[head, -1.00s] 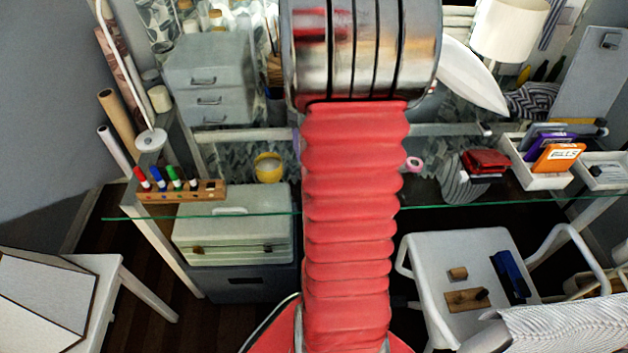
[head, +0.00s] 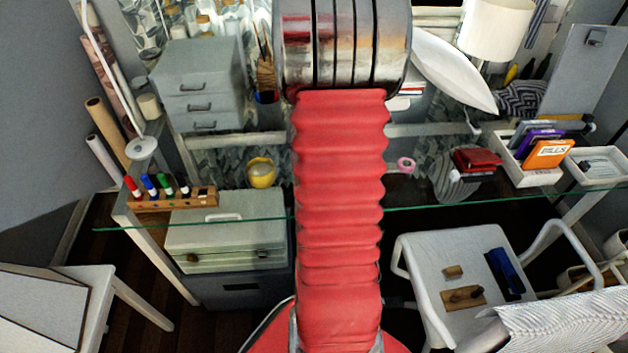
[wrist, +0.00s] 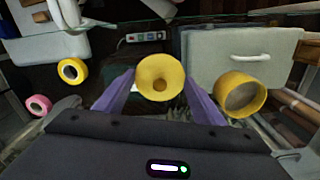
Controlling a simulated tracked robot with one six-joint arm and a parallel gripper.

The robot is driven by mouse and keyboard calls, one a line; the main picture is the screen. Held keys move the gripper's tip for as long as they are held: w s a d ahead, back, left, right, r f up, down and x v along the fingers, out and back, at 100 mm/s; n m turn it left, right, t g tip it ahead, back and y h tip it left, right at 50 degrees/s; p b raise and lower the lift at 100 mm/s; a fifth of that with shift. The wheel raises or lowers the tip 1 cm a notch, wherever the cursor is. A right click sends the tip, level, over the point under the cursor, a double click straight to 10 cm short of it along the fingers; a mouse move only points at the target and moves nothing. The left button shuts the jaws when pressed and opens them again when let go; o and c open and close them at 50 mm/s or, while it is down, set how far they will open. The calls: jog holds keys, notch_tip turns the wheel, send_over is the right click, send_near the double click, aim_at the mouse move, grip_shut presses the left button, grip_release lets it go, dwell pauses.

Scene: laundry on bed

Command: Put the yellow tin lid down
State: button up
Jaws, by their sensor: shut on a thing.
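The yellow tin lid (wrist: 160,72) is between the two purple fingers of my gripper (wrist: 160,84) in the wrist view, and the gripper is shut on it. The lid looks like a shallow round dish with a small darker spot at its centre. A round yellow tin (wrist: 241,96) stands open to the right of the lid, apart from it. The tin also shows in the head view (head: 262,173), on the glass desk left of my red arm. My gripper and the held lid are hidden behind my arm in the head view.
A wooden marker rack (head: 175,199) stands left of the tin on the glass desk (head: 235,222). A yellow tape roll (wrist: 72,71) and a pink one (wrist: 39,105) lie left of my gripper. White trays (head: 524,165) and a striped round object (head: 452,182) are at the right.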

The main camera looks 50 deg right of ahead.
jog(key=shift+f, duration=0.2)
jog(key=shift+f, duration=1.8)
jog(key=shift+f, duration=0.1)
jog(key=o, duration=1)
notch_tip(320, 180, up, 12)
